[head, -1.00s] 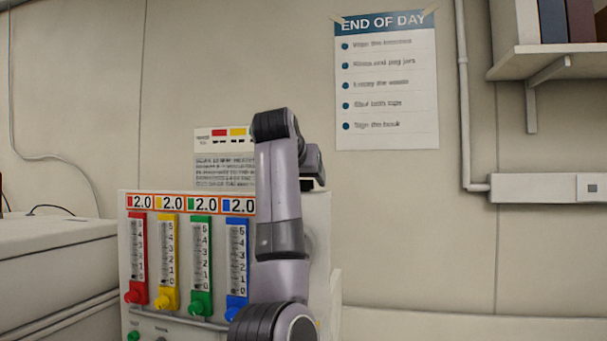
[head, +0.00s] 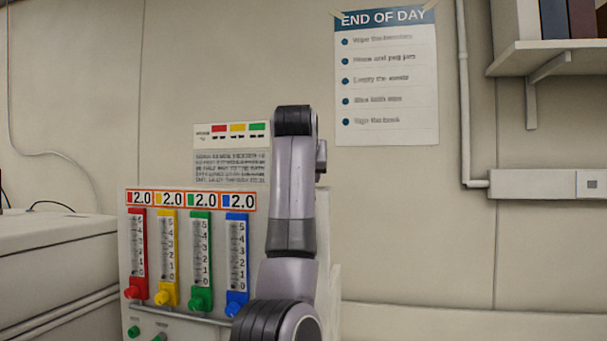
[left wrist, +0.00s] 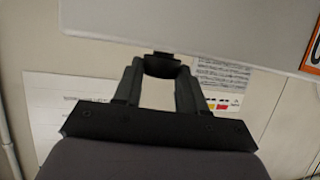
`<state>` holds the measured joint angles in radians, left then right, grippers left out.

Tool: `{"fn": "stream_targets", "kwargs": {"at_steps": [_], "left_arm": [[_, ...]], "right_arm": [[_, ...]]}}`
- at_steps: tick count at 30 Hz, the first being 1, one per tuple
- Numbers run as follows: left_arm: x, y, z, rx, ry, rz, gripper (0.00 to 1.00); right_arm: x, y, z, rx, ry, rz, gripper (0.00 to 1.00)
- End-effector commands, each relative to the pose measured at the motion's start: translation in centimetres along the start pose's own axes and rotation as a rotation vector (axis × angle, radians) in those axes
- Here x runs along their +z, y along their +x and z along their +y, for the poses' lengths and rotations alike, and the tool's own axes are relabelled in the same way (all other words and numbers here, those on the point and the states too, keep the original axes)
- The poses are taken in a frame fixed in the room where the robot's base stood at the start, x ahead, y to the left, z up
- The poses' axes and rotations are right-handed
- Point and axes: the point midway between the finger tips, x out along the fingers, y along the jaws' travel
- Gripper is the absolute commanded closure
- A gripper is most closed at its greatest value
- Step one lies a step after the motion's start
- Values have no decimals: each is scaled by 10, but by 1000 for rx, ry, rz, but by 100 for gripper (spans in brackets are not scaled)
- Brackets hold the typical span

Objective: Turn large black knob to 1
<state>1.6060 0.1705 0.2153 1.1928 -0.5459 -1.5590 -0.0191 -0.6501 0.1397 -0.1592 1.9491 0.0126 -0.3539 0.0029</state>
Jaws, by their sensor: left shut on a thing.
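The large black knob (left wrist: 162,65) shows in the left wrist view as a dark piece at the edge of a pale panel (left wrist: 190,25). My left gripper (left wrist: 160,72) is shut on it, one finger on each side. The knob's pointer and scale cannot be read. In the head view an arm of mine stands in front of the right part of the pale control unit (head: 262,225), and its links hide the gripper and the knob. My right gripper is in neither view.
The unit's front has red (head: 136,255), yellow (head: 167,258), green (head: 200,262) and blue (head: 236,265) flow meters under 2.0 readouts. A small green knob (head: 133,331) sits below. A poster (head: 386,80) and shelf (head: 550,58) are on the wall.

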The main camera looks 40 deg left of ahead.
Motion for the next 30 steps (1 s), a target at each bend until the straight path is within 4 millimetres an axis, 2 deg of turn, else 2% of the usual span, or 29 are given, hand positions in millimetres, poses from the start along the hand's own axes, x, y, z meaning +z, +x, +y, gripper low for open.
{"fn": "stream_targets", "kwargs": {"at_steps": [12, 30], "left_arm": [[-1, 0, 6, -325, -131, 2, 90], [-2, 1, 8, -538, -222, 2, 90]], "right_arm": [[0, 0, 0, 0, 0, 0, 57], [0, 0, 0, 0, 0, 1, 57]]}}
